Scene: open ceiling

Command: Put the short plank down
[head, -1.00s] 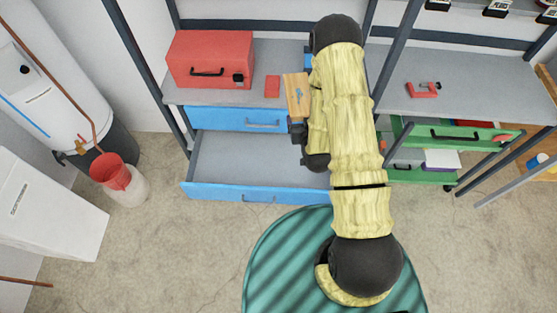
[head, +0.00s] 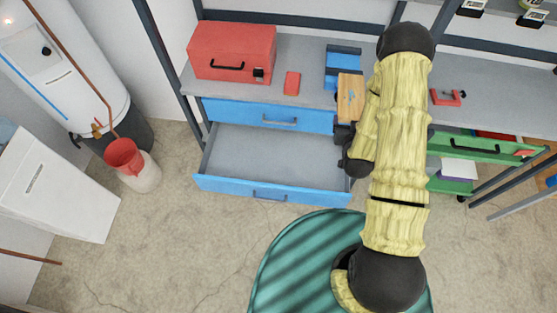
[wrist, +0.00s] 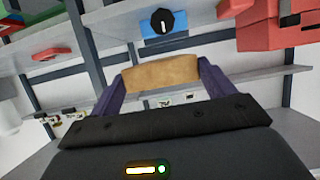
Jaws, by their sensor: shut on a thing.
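The short plank (head: 350,97) is a light wooden block with a small blue mark on its upper face. My gripper (head: 346,122) is shut on it and holds it in front of the workbench's front edge, right of the upper blue drawer. In the wrist view the plank (wrist: 160,73) spans the space between the two dark fingers of my gripper (wrist: 163,82). My yellow-sleeved arm hides part of the bench to the right. Whether the plank touches the bench cannot be told.
The grey workbench top (head: 310,52) carries a red toolbox (head: 232,52), a small red block (head: 292,83) and a blue object (head: 343,66). Below, the lower blue drawer (head: 270,160) is pulled out and empty. A red clamp (head: 445,97) lies farther right.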

